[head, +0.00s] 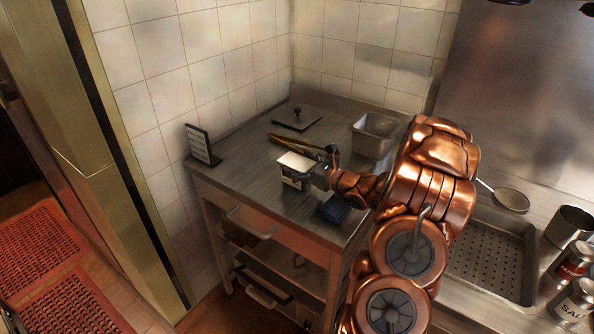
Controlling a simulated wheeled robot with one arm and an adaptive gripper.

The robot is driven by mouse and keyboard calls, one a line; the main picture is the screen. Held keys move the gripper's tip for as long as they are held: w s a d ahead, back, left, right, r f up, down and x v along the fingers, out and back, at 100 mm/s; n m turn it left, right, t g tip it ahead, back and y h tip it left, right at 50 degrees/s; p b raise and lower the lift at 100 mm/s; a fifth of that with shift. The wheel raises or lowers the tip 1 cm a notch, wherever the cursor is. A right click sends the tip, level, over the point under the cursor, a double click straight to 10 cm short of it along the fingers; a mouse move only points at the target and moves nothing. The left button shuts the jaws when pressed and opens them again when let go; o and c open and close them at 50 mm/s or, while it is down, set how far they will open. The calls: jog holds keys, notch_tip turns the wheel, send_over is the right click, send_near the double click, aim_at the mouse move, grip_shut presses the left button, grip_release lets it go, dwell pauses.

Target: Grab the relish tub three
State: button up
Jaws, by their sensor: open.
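The steel worktop (240,165) holds a sign (199,145), a flat lid with a knob (297,118), yellow-handled tongs (290,141), a steel pan (374,135) and a dark blue item (335,209). A perforated sink tray (490,260) lies to the right. The worktop's left part is clear.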

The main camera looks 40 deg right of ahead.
jog(key=c, duration=1.5)
